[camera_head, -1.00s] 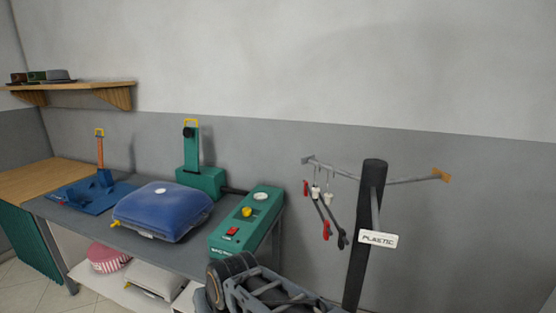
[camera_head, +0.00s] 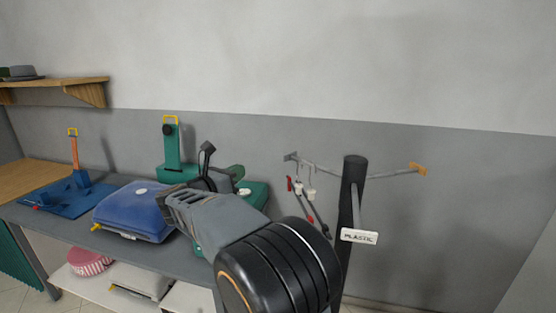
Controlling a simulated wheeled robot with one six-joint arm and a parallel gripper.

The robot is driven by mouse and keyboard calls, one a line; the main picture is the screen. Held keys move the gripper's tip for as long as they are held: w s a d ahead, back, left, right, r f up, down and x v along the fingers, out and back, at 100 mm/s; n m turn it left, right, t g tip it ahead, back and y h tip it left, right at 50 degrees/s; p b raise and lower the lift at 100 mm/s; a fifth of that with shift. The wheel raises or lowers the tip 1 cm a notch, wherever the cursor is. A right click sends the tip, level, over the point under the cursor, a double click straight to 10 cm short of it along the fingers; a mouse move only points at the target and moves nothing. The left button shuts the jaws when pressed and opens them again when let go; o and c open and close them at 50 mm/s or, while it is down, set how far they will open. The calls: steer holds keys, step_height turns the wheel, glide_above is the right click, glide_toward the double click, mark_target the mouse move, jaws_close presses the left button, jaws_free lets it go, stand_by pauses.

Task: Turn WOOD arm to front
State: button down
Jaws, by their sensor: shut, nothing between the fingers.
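The rotating rack has a dark upright post (camera_head: 352,230) with several arms, right of centre in the head view. The front arm carries a white plate (camera_head: 360,237) reading PLASTIC. One arm reaches right to an orange-tan tip (camera_head: 417,169). Another arm reaches left to a grey tip (camera_head: 291,158), and hangers with red and dark ends (camera_head: 308,206) hang from it. I can read no WOOD label, so I cannot tell which arm is WOOD. My gripper (camera_head: 206,156) is shut and empty, left of the rack and apart from it, in front of the green machine.
A wooden shelf (camera_head: 85,90) with hats hangs at upper left. The wall right of the rack is clear.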

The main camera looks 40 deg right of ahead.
mark_target(284, 158)
steer(key=d+m+p, duration=0.1)
steer(key=d, duration=0.3)
steer(key=d+g+p, duration=0.1)
steer(key=d+p, duration=0.1)
steer(key=d, duration=0.3)
steer(key=d+m+g+p, duration=0.1)
steer(key=d+p, duration=0.1)
steer(key=d, duration=0.3)
steer(key=shift+s+d+f+m, duration=0.2)
steer(key=shift+s+f+m, duration=0.1)
steer(key=shift+s, duration=0.1)
steer(key=shift+w+g, duration=0.1)
steer(key=shift+g, duration=0.2)
